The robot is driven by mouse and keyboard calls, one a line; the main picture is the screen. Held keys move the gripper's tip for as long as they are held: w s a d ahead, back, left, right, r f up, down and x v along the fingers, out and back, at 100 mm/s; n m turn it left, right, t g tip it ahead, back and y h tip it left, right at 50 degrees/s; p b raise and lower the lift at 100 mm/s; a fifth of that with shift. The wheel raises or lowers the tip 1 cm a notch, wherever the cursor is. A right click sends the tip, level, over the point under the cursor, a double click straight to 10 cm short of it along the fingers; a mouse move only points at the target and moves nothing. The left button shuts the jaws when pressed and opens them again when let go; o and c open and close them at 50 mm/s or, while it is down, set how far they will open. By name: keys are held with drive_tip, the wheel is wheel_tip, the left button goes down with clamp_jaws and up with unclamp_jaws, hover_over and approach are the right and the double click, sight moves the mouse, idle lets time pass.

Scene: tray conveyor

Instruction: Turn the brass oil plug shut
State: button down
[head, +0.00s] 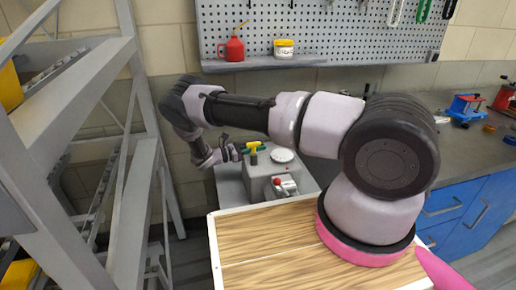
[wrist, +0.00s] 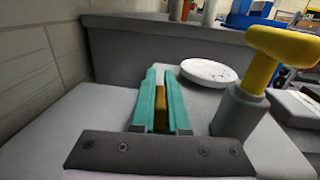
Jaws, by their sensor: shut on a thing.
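My gripper (wrist: 161,76) shows teal fingers in the wrist view, closed on the brass oil plug (wrist: 160,95). Only a narrow brass strip of the plug shows between the fingers; its turn angle and seat cannot be told. In the head view my gripper (head: 243,152) is at the top of the grey machine (head: 258,168), beside a yellow T-handle (head: 256,146). The plug cannot be made out there.
The yellow T-handle (wrist: 268,58) rises from a grey post close right of my fingers. A white round disc (wrist: 208,72) lies behind them. A red knob (head: 277,181) is on the machine's front. A pegboard shelf (head: 265,63) holds a red oil can (head: 234,48).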

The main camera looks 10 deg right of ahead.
drive_tip(key=shift+s+m+g, duration=0.2)
drive_tip(key=shift+m+g, duration=0.6)
drive_tip(key=shift+g, duration=0.5)
drive_tip(key=c, duration=0.9)
unclamp_jaws()
drive_tip(key=shift+a, duration=0.1)
drive_tip(key=a, duration=1)
drive_tip(key=shift+w+a, duration=0.1)
drive_tip(key=shift+a, duration=0.2)
